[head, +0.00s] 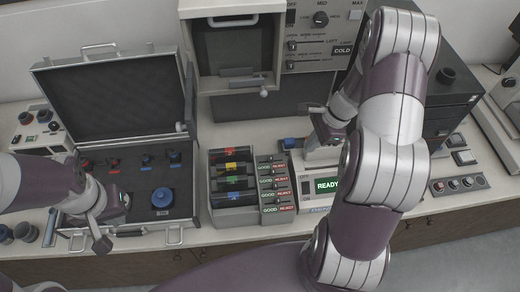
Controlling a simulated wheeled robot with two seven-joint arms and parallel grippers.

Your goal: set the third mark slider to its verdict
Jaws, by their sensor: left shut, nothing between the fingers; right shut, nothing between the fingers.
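The marking panel (261,172) stands at the middle of the bench, with several rows labelled GOOD and REJECT. The third row from the top (275,195) has a green GOOD label at left and a red REJECT label at right. Its slider knob is too small to tell where it sits. My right gripper (315,110) is shut and empty, above and right of the panel, near the device with the green READY display (327,184). My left gripper (102,238) is shut and empty at the front edge of the open case, far left of the panel.
A rack (233,199) of dark pieces with red, yellow, green and blue bands adjoins the panel's left. The open case (130,95) holds a blue knob (162,198). A cabinet (236,45) and a control panel marked COLD (343,50) stand behind. My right arm covers the right middle.

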